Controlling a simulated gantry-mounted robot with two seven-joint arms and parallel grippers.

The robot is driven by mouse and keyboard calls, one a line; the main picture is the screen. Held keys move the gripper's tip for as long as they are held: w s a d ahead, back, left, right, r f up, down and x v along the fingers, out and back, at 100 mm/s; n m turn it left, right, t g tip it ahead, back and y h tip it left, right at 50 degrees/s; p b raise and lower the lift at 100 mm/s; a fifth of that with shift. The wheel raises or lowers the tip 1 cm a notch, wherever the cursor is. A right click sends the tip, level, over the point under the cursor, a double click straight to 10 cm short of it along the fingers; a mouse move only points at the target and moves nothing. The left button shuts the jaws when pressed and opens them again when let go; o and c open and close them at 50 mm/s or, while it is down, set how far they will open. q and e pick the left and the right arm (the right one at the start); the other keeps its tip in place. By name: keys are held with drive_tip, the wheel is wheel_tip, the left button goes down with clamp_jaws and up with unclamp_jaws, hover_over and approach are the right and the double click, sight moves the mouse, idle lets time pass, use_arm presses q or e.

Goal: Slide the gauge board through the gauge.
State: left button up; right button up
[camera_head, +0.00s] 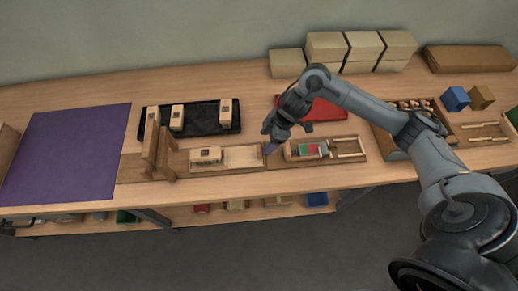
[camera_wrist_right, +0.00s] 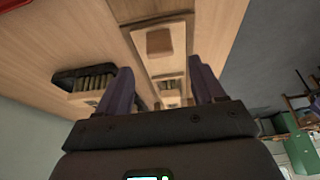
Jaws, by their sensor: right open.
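The gauge (camera_head: 160,146) is a wooden frame with upright posts on a long wooden base near the table's front edge, left of centre. A pale block with a dark mark (camera_head: 207,156) lies on the base to the right of the posts, apart from them. Beside it is a flat pale panel (camera_head: 243,156); I cannot tell which of these is the gauge board. My right gripper (camera_head: 270,146) is at the right end of the base, its dark fingers apart. The right wrist view shows both fingers (camera_wrist_right: 162,88) spread with nothing between them. My left gripper is not in view.
A purple mat (camera_head: 66,152) lies at the left. A black tray with pale blocks (camera_head: 206,118) is behind the gauge base. A wooden tray (camera_head: 348,148) with coloured parts and a red tray (camera_head: 325,106) are to the right. Pale boxes (camera_head: 327,47) stand at the back.

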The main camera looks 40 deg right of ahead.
sight(259, 149)
drive_tip(key=b+x, duration=0.1)
drive_tip(key=x, duration=0.6)
drive_tip(key=shift+w+a+f+b, duration=0.1)
drive_tip(key=shift+a+f+b, duration=0.1)
drive_tip(key=shift+f+b, duration=0.1)
drive_tip(key=shift+c, duration=1.1)
drive_tip(key=c, duration=1)
clamp_jaws()
drive_tip(key=shift+r, duration=0.1)
